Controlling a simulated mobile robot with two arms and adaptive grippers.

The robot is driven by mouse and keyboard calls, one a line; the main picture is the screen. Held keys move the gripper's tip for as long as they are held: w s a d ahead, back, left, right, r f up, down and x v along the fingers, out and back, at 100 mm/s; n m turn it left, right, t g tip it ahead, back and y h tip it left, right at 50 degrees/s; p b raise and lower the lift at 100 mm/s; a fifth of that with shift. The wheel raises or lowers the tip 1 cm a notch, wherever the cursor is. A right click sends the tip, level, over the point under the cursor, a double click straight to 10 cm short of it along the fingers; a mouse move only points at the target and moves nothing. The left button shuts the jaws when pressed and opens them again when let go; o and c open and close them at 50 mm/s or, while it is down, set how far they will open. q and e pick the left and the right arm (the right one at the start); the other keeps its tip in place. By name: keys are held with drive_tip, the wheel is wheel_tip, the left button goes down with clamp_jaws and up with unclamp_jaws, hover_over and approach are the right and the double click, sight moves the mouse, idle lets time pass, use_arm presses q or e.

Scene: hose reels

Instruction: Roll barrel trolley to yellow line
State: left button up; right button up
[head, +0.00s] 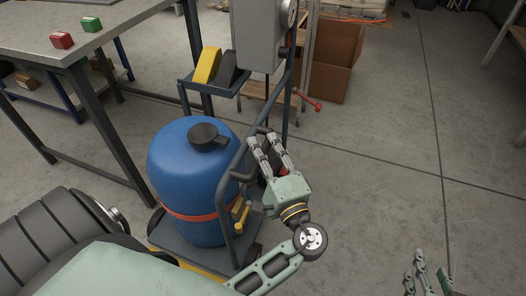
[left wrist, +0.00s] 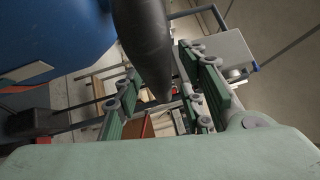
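The barrel trolley (head: 228,258) stands upright in the middle of the head view, with a dark tube frame and a low deck. It carries a blue barrel (head: 185,165) with a black cap and an orange strap. My left gripper (head: 264,140) is at the trolley's handle on the right of the barrel. In the left wrist view its fingers (left wrist: 165,92) are parted, with a dark handle grip (left wrist: 145,35) between them. Firm contact is not visible. My right gripper (head: 428,268) is open and empty at the bottom right, partly cut off. No yellow floor line shows.
A workbench (head: 60,38) with a red block (head: 62,40) and a green block (head: 91,24) stands at the upper left. A grey cabinet (head: 258,35), a tray with a yellow piece (head: 207,65) and cardboard boxes (head: 332,75) stand behind the trolley. The floor right is clear.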

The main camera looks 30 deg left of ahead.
use_arm(q)
drive_tip(key=shift+c, duration=0.5)
clamp_jaws()
